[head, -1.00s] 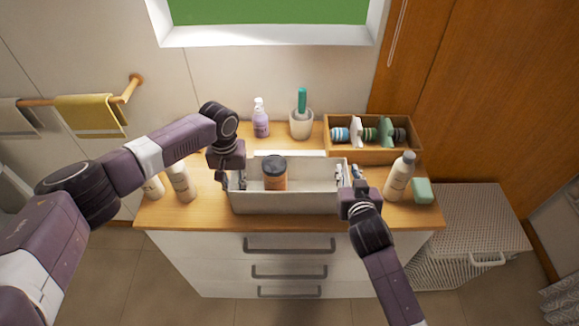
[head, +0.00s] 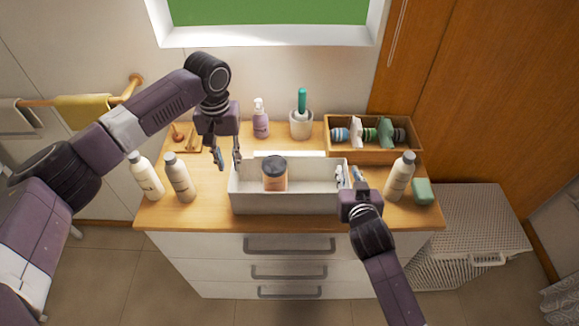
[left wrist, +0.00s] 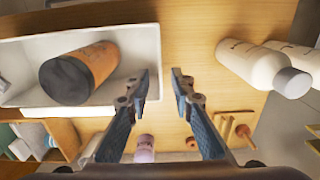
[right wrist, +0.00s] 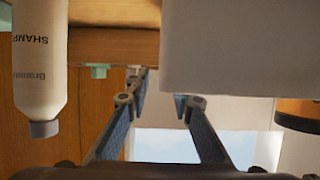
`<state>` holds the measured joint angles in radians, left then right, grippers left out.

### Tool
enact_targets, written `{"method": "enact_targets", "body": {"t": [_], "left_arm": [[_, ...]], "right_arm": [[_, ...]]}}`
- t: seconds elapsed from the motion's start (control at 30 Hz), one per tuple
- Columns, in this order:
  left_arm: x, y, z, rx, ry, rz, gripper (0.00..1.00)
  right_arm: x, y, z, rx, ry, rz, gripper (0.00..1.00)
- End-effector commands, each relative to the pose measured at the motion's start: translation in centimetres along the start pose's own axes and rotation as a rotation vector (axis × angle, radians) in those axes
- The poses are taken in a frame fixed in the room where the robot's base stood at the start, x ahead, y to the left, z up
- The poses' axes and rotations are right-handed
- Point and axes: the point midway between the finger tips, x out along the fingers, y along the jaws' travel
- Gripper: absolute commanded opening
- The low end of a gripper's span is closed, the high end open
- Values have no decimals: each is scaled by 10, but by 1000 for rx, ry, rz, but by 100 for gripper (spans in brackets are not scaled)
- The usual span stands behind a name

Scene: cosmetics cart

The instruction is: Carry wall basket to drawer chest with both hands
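The white wall basket (head: 290,203) sits upright on the wooden top of the drawer chest (head: 210,219). It holds an orange jar with a dark lid (head: 275,178), and the basket also shows in the left wrist view (left wrist: 143,42). My left gripper (head: 228,164) is open and empty, up and to the left of the basket, apart from it. My right gripper (head: 349,174) is at the basket's right wall, one finger on each side of it. Its fingertips are apart in the right wrist view (right wrist: 159,103), and contact with the wall cannot be told.
Two bottles (head: 146,178) (head: 180,180) stand left of the basket. A white bottle (head: 398,180) and green block (head: 423,191) are close to my right gripper. A pump bottle (head: 260,121), cup (head: 301,126) and wooden box (head: 376,154) stand behind. A wicker hamper (head: 465,225) is right of the chest.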

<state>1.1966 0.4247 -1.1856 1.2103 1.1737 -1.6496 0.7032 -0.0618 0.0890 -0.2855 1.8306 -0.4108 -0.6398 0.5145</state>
Motion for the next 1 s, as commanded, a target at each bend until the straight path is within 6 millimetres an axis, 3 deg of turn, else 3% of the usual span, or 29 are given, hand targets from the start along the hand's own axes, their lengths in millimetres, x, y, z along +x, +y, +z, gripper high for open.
{"method": "enact_targets", "body": {"t": [0.53, 0.7, 1.0], "left_arm": [[0, 0, 0, 0, 0, 0, 22], [0, 0, 0, 0, 0, 0, 22], [0, 0, 0, 0, 0, 0, 22]], "right_arm": [[-96, 0, 1, 1, -2, 0, 22], [-110, 0, 1, 0, -1, 0, 22], [-113, 0, 0, 0, 0, 0, 22]]}}
